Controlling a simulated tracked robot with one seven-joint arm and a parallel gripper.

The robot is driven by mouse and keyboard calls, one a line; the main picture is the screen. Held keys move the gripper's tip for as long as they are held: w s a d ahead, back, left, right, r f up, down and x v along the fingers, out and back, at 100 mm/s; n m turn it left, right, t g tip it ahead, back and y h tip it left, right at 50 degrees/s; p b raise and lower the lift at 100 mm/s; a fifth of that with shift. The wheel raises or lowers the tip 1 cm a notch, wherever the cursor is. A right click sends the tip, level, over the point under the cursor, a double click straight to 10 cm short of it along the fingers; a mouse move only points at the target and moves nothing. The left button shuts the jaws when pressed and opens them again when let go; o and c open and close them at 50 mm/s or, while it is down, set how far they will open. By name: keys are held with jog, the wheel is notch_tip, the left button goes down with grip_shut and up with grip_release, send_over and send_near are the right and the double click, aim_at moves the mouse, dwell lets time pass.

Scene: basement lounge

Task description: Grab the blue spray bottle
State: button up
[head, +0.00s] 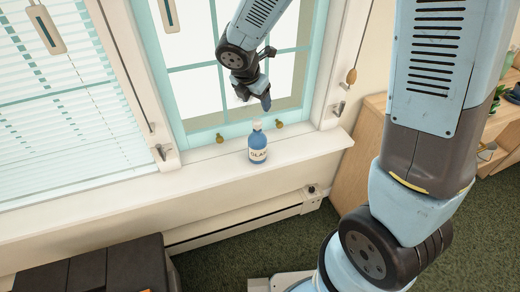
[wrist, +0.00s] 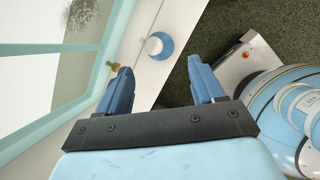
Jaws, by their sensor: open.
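The blue spray bottle (head: 257,146) stands upright on the white windowsill (head: 200,168), with a pale cap and a light label on its front. In the wrist view the bottle (wrist: 160,46) shows from above, past the fingertips and between their lines. My gripper (head: 263,101) hangs above the bottle in front of the window, apart from it. In the wrist view my gripper (wrist: 160,78) has its two blue fingers spread wide with nothing between them.
A teal-framed window (head: 205,132) with brass latches (head: 279,124) stands right behind the bottle. Blinds (head: 60,110) hang at left. A baseboard heater (head: 245,220) runs below the sill. A wooden shelf (head: 360,150) stands at right. The sill beside the bottle is clear.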

aim_at(256, 123)
jog(key=w+f, duration=0.1)
jog(key=f, duration=0.2)
jog(key=w+f+n, duration=0.1)
jog(key=f, duration=0.2)
jog(key=w+f+n, duration=0.1)
jog(key=f, duration=0.3)
jog(key=shift+a+f, duration=0.1)
jog(key=shift+a, duration=0.25)
jog(key=shift+d+x, duration=0.2)
jog(key=shift+x, duration=2.45)
jog(key=shift+w, duration=0.15)
jog(key=shift+c, duration=0.3)
grip_shut()
